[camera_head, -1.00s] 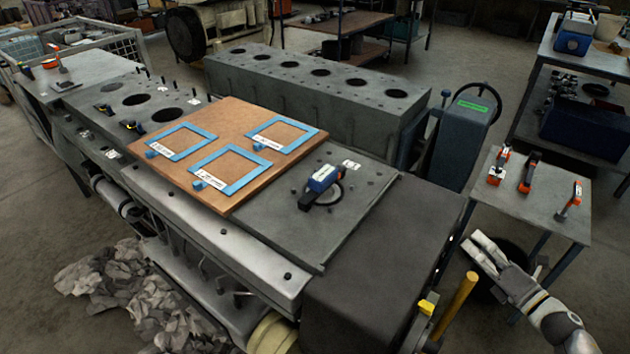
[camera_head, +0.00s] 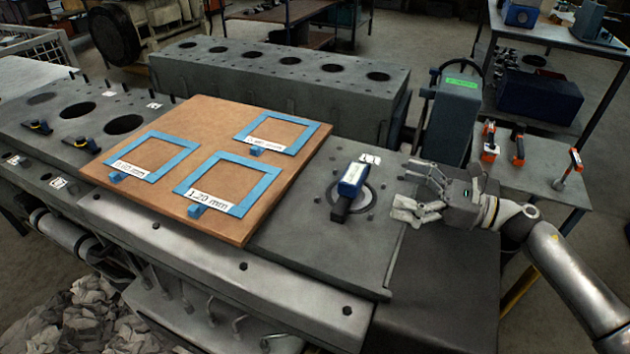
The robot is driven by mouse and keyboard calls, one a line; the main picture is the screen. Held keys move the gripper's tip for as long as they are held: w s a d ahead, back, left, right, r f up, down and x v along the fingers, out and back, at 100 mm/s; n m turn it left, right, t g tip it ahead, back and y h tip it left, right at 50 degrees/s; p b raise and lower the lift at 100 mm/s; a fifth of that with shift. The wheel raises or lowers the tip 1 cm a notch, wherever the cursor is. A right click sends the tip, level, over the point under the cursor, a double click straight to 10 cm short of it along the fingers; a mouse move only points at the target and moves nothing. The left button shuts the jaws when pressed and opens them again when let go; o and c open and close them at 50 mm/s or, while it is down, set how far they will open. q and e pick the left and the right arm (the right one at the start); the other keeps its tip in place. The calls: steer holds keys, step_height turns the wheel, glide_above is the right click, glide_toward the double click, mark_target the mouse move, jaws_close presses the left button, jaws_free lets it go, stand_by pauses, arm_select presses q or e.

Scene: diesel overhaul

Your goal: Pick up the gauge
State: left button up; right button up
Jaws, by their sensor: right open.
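The gauge (camera_head: 352,183), blue and black with a whitish face, lies on the grey engine block top, over a round bore at the right of the brown board. My right gripper (camera_head: 412,190) is open and empty. Its fingers point left toward the gauge, a short gap to the right of it and not touching it. My left gripper is out of view.
The brown board (camera_head: 215,115) carries three blue taped frames with labels, one reading 1.20 mm. Two more dark tools (camera_head: 85,144) lie by the bores at left. A small side table (camera_head: 535,185) at right holds orange-and-black tools. A second block (camera_head: 280,90) stands behind.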

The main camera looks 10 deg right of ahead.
mark_target(358, 174)
steer(key=shift+w+a, duration=0.15)
steer(key=shift+a, duration=0.35)
steer(key=shift+w+a+r, duration=0.1)
steer(key=shift+a+r, duration=0.1)
steer(key=p+x, duration=0.2)
steer(key=x, duration=0.1)
steer(key=shift+w+a, duration=0.2)
steer(key=shift+a, duration=0.1)
steer(key=p+x, duration=0.2)
steer(key=x, duration=0.2)
steer(key=shift+a+r+p, duration=0.25)
steer(key=shift+a+p, duration=0.15)
steer(key=shift+a, duration=0.1)
steer(key=shift+w+a+f, duration=0.2)
steer(key=shift+a, duration=0.2)
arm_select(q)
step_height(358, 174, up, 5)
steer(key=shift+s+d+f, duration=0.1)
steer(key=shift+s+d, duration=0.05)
arm_select(e)
steer(key=shift+d, duration=0.1)
steer(key=c, duration=0.5)
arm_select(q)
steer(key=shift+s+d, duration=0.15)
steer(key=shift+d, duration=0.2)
arm_select(e)
steer(key=c, duration=0.9)
steer(key=shift+o, duration=0.2)
steer(key=shift+r, duration=0.1)
